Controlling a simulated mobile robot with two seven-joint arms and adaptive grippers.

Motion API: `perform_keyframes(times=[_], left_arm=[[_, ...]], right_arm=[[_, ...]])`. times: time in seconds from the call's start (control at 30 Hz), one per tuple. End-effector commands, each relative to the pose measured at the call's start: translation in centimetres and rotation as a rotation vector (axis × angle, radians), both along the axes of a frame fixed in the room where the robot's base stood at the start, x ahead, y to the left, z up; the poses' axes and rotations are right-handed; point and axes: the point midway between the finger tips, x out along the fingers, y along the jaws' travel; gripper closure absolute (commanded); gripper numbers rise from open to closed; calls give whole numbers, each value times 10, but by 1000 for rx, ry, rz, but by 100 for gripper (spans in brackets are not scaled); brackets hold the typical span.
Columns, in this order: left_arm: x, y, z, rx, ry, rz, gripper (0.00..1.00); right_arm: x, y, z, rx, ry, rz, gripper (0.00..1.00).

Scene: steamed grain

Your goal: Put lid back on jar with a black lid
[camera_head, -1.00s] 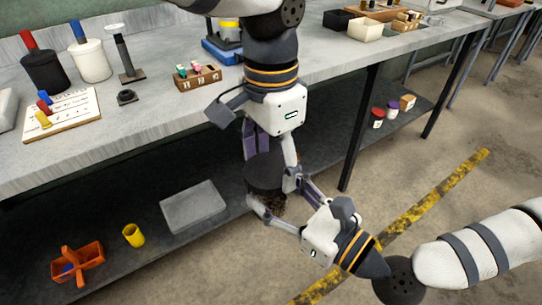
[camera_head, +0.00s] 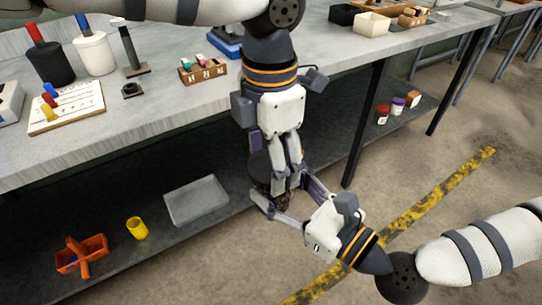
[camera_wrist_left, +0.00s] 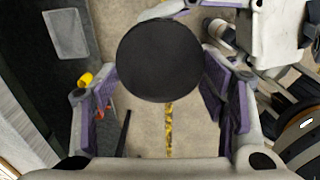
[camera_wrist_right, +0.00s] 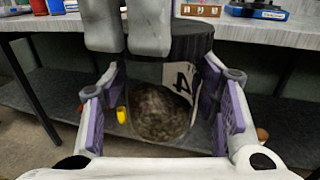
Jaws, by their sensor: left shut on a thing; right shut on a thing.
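The black lid (camera_head: 259,166) is a dark round disc; the left wrist view shows its flat top (camera_wrist_left: 160,60). My left gripper (camera_head: 275,165) points down from above and is shut on the lid. In the right wrist view the lid (camera_wrist_right: 190,43) sits level at the top of the jar; whether it is fully seated I cannot tell. The clear jar (camera_wrist_right: 160,112) holds brown grain and has a white label marked 4. My right gripper (camera_head: 282,192) comes in from the right, shut on the jar beside the low shelf. Fingers hide most of the jar in the head view.
A grey box (camera_head: 196,201), yellow cup (camera_head: 137,228) and orange caddy (camera_head: 83,254) are on the low shelf. The workbench (camera_head: 165,105) above holds canisters and trays. A table leg (camera_head: 365,125) stands behind right. Small jars (camera_head: 398,105) are further right. Front floor is clear.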

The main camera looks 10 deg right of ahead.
Motion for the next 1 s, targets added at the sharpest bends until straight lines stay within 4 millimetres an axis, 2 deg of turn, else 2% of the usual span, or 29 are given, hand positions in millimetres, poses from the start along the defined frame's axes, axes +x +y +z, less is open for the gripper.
perform_keyframes(times=[0.2, 0.23, 0.3, 0.63, 0.9, 1.0], left_arm=[[0, 0, 1, -1, -3, 2, 47], [0, 0, 1, -1, -3, 2, 27], [0, 0, 1, -1, -3, 3, 14], [0, 0, 3, 0, -2, 4, 14], [0, 0, 39, -2, -2, 6, 14], [0, 0, 45, -1, -3, 5, 14]], right_arm=[[0, 0, 0, 0, 0, 0, 100], [0, 0, 0, 0, 0, 0, 100], [0, 0, 0, 0, 0, 0, 100], [0, 0, 1, 1, -2, 0, 100], [0, 0, 1, 1, -3, 0, 100], [0, 0, 1, 1, -3, 0, 100]])
